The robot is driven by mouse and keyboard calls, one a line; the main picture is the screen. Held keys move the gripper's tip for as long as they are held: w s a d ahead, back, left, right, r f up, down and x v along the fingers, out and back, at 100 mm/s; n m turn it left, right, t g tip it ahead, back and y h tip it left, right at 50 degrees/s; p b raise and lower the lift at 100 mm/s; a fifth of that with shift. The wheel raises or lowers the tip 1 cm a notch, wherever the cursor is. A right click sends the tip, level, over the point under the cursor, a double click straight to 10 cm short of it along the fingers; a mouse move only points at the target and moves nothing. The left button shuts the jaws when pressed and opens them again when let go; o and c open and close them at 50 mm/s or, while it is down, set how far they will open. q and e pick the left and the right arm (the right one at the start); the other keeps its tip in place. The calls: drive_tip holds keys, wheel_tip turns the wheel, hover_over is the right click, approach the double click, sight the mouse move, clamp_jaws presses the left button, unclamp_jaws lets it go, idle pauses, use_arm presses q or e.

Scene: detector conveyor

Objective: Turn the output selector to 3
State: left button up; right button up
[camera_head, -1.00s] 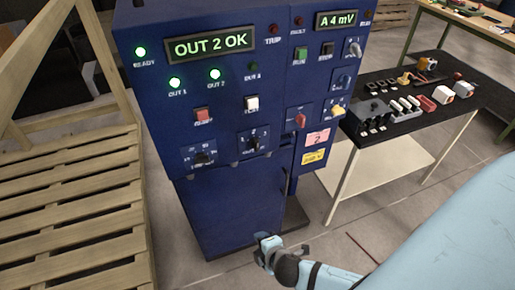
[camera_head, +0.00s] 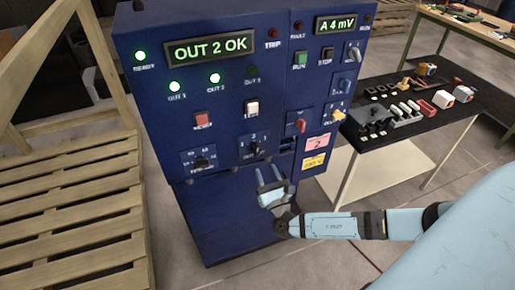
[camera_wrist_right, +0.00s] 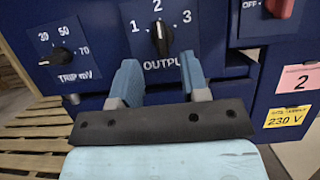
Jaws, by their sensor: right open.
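The output selector (camera_head: 254,147) is a black rotary knob low on the blue cabinet's front. In the right wrist view the selector (camera_wrist_right: 160,38) is marked 1, 2 and 3, and its white line points up at 2. The display (camera_head: 209,47) reads OUT 2 OK, and the OUT 1 and OUT 2 lamps are lit green. My right gripper (camera_head: 270,170) is open and empty, below the selector in the picture and apart from it. Its two blue fingers (camera_wrist_right: 159,68) point toward the panel on either side of the knob's line. My left gripper is out of view.
The trip mV knob (camera_head: 201,162) sits left of the selector, and a red OFF-marked switch (camera_head: 300,125) sits to its right. A wooden slatted pallet (camera_head: 75,215) lies left of the cabinet. A black-topped table (camera_head: 425,125) with parts stands right.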

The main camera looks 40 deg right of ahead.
sight(258, 151)
drive_tip(key=p+x, duration=0.1)
drive_tip(key=x, duration=0.7)
drive_tip(key=shift+p, duration=0.3)
drive_tip(key=shift+c, duration=0.2)
drive_tip(key=c, duration=0.5)
